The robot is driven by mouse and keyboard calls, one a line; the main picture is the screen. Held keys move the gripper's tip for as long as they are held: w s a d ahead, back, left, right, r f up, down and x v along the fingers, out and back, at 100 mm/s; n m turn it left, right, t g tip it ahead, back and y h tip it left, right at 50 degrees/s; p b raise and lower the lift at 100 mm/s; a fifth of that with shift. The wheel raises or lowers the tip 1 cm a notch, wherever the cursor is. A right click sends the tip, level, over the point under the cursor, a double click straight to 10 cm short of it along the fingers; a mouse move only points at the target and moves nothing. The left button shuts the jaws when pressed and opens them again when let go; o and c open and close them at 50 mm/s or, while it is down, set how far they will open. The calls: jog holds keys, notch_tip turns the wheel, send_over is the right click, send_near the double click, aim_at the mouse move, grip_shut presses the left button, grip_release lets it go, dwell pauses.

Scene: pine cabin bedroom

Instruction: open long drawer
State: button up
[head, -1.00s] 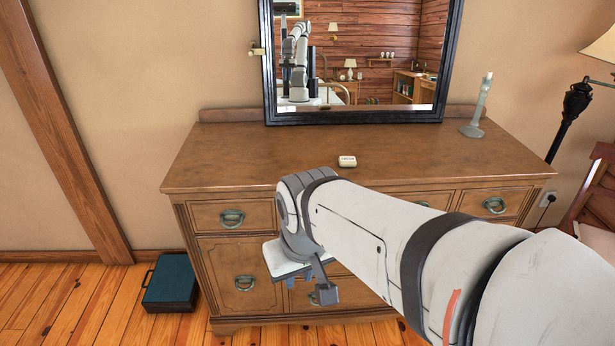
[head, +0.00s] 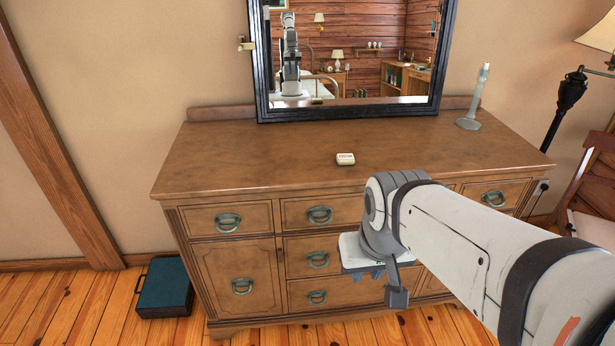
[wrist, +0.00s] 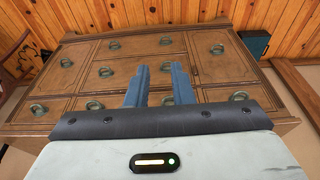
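The brown wooden dresser (head: 340,180) stands against the wall with all drawers closed. Its middle column has wide drawers stacked one above another: top (head: 350,212), middle (head: 296,262) and bottom (head: 350,291). Each has two ring pulls in the wrist view, where the dresser appears upside down. In the head view my arm hides the right-hand pulls. My gripper (head: 364,276) is in front of the middle column, its blue fingers pointing down toward the lower drawers. In the wrist view the fingers (wrist: 158,84) are apart with nothing between them.
A teal case (head: 165,287) lies on the floor at left. A chair (head: 592,200) and lamp (head: 568,100) stand at right.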

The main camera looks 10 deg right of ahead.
jog(key=w+d+f+m+t+h+b, duration=0.1)
jog(key=w+d+f+m+t+b, duration=0.15)
jog(key=w, duration=0.45)
jog(key=w+d+f+m+t+b, duration=0.1)
jog(key=w+f+m, duration=0.1)
jog(key=w+f, duration=0.35)
jog(key=m+t+y+b, duration=0.3)
jog(key=m+t+b, duration=0.3)
send_near(322, 222)
jog(key=d+r, duration=0.2)
jog(key=d, duration=0.2)
jog(key=w+a+f+m+y, duration=0.1)
jog(key=w+f, duration=0.1)
jog(key=w, duration=0.1)
jog(key=w+a+f+m+t+y+b, duration=0.1)
jog(key=w+a+f, duration=0.1)
jog(key=w, duration=0.1)
jog(key=w+a+f+m+t+y+b, duration=0.1)
jog(key=w+a+f+y, duration=0.1)
jog(key=w+f, duration=0.1)
jog(key=shift+w+a+m+t, duration=0.1)
jog(key=shift+m+t, duration=0.15)
jog(key=shift+m, duration=0.1)
grip_shut()
